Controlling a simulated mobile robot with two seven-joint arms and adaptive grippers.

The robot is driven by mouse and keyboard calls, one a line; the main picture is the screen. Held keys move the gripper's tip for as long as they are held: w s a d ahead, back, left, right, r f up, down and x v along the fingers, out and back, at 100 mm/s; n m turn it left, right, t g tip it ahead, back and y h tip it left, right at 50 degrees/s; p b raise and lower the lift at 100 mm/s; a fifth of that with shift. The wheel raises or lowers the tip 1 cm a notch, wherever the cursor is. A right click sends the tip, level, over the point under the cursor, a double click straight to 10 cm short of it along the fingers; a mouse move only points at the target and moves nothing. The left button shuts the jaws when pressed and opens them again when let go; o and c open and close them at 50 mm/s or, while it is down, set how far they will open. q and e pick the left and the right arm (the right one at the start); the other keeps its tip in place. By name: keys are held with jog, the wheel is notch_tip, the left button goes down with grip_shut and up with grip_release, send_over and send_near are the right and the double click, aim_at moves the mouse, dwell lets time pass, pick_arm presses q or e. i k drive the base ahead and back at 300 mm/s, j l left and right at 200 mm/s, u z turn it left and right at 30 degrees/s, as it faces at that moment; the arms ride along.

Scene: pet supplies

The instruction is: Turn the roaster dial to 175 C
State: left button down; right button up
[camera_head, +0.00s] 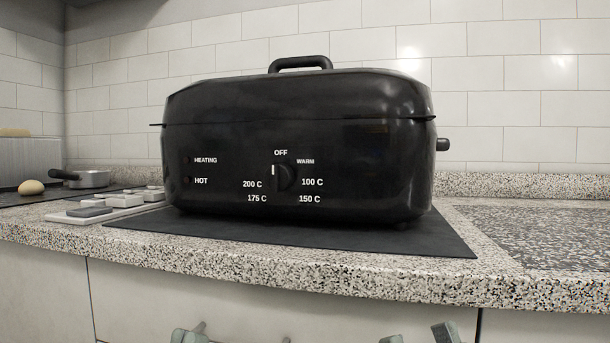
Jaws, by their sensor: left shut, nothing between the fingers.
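The black roaster (300,125) stands on a dark mat on the counter, its lid on. Its black dial (285,178) is on the front, ringed by white labels: OFF above, WARM and 100 C at right, 150 C lower right, 175 C (257,198) lower left, 200 C at left. The dial's white mark (273,169) shows at its upper left, below OFF and above 200 C. My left gripper (189,334) is shut and empty at the bottom edge, mostly cut off. My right gripper (419,337) shows two separate fingertips there, apart and empty. Both are well below the dial, touching nothing.
The mat (330,238) reaches close to the front edge of the speckled counter (250,275). A small pan (92,178), a roundish tan item (31,187) and a tray (105,207) lie at left. The counter right of the mat is clear. Drawer fronts are below.

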aim_at(278, 177)
jog(key=k+j, duration=0.25)
jog(key=j, duration=0.2)
jog(key=k+j, duration=0.55)
jog(key=j, duration=0.3)
jog(key=i+l, duration=0.15)
jog(key=i, duration=0.3)
